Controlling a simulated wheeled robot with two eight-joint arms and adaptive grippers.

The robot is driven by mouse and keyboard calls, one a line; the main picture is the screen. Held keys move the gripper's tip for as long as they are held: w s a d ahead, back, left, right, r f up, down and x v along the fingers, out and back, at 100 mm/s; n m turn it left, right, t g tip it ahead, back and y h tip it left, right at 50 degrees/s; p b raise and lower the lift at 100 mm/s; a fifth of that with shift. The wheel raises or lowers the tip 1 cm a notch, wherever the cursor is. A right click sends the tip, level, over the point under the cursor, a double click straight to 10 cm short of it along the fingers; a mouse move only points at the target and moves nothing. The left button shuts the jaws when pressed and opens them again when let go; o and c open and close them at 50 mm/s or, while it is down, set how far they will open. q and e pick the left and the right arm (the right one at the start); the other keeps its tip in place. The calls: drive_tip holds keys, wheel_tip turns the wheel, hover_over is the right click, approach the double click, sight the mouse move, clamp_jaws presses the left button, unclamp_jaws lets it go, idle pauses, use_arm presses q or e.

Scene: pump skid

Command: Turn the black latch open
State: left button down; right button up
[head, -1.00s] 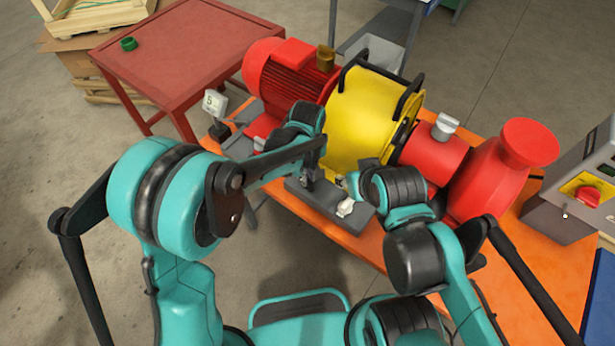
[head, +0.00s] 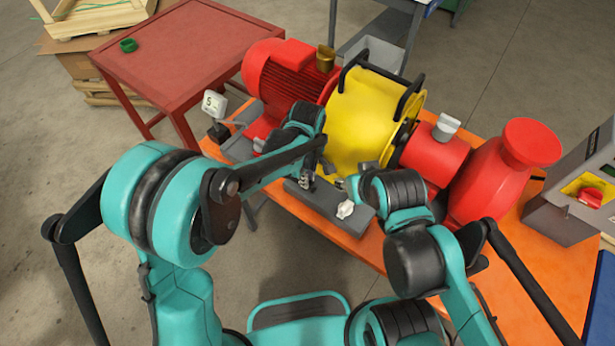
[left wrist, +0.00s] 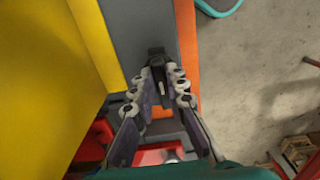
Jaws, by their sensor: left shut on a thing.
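The black latch (left wrist: 156,52) shows in the left wrist view on the grey base (left wrist: 142,28), between my left fingertips. My left gripper (left wrist: 160,78) is shut on it, the two fingers closing in from either side. In the head view my left gripper (head: 308,176) reaches down to the grey base (head: 335,207) in front of the yellow guard (head: 362,118); the latch is hidden there or too small to make out. My right gripper (head: 345,185) is close by to the right, near the yellow guard's lower edge; its fingers are too small to judge.
A white knob (head: 345,209) sits on the grey base, close to both grippers. The red motor (head: 283,78) and red pump (head: 490,180) flank the guard on the orange skid (head: 340,238). A grey control box (head: 560,212) stands at the right.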

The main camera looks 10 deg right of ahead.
use_arm(q)
drive_tip(key=c, duration=1.5)
unclamp_jaws()
drive_tip(key=shift+c, duration=0.2)
drive_tip(key=shift+r, duration=0.1)
wheel_tip(320, 180, up, 12)
